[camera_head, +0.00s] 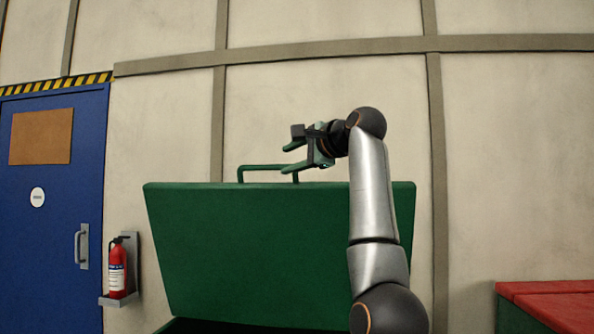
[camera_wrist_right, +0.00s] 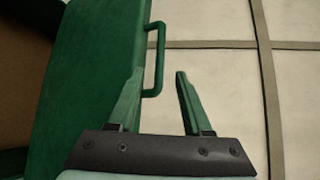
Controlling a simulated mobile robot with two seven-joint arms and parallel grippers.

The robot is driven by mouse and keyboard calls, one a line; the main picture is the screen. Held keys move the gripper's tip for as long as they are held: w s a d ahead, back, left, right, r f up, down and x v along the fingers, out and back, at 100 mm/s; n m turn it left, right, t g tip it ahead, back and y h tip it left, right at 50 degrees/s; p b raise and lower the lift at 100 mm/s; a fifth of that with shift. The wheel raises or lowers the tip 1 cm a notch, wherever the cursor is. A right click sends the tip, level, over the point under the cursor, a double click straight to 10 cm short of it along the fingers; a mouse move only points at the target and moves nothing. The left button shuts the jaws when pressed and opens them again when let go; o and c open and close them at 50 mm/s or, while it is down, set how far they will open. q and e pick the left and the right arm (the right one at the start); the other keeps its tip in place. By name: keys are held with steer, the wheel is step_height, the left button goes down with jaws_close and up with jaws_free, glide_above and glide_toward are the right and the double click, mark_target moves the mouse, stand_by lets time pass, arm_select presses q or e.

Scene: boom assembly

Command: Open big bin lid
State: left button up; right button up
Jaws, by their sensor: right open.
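The green lid (camera_head: 245,245) of the big bin stands raised and tilted up in the head view; a dark opening shows at its lower edge. A green bar handle (camera_head: 262,167) sticks up from the lid's top edge. My right gripper (camera_head: 289,158) is open and empty beside the handle's right end. In the right wrist view the two fingers (camera_wrist_right: 160,73) are apart, with the handle (camera_wrist_right: 160,60) showing between and beyond their tips and the lid (camera_wrist_right: 95,70) on the left. Whether a finger touches the lid or handle I cannot tell. My left gripper is out of view.
A pale panelled wall (camera_head: 310,110) stands behind the lid. A blue door (camera_head: 55,220) and a red fire extinguisher (camera_head: 117,270) are at the left. A red-topped green box (camera_head: 550,300) is at the lower right.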

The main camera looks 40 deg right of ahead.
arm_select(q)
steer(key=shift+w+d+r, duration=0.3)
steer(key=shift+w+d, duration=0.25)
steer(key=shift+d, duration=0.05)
arm_select(e)
steer(key=shift+s+r, duration=0.2)
steer(key=shift+s, duration=0.95)
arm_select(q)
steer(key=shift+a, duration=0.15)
arm_select(e)
steer(key=shift+r, duration=0.1)
